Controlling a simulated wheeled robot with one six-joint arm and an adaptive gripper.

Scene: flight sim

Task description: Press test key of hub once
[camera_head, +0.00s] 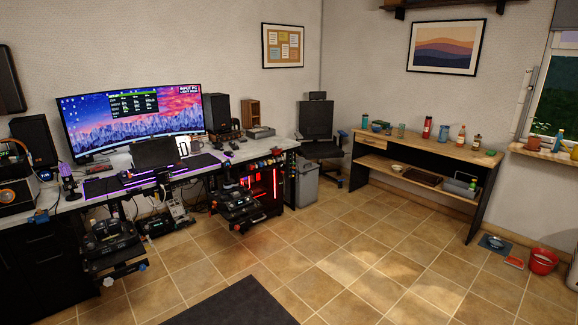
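I cannot pick out the hub or its test key for certain; several small devices on and under the desk (70,218) are too small to read. The desk carries a wide curved monitor (130,121) that is lit, showing a mountain picture and a dark panel with text. A dark flight-control unit (108,232) is mounted low in front of the desk at the left. Another dark unit (240,205) is mounted further right. My gripper does not show in this view.
A wooden sideboard (432,148) with bottles and cups stands against the right wall. An office chair (318,135) and a grey bin (305,182) are by the desk's far end. A red bucket (542,262) stands at the right. Tiled floor (365,255) is open around a dark mat (235,306).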

